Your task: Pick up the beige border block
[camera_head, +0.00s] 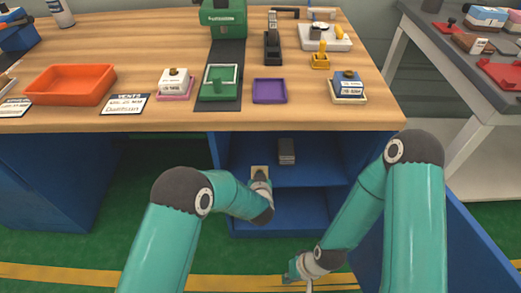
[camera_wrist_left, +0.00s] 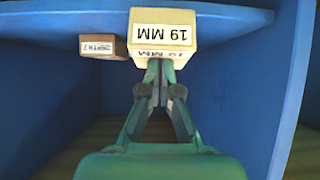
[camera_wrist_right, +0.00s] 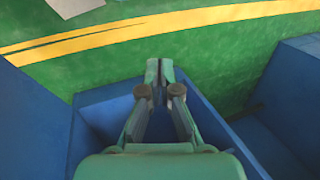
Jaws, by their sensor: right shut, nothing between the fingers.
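The beige border block (camera_wrist_left: 163,34), marked "19 MM", shows at the top middle of the left wrist view. It is at the front of the upper shelf; whether it touches the shelf I cannot tell. My left gripper (camera_wrist_left: 160,74) has its fingers close together against the block and appears shut on it; the held part is hidden. In the head view the block (camera_head: 260,171) is a small pale patch by my left gripper (camera_head: 262,182). My right gripper (camera_wrist_right: 160,72) is shut and empty, low at the front right, above a blue edge and green floor.
Blue cabinet walls flank the opening. Above is the wooden tabletop (camera_head: 180,122) with an orange tray (camera_head: 70,99) and several stamps.

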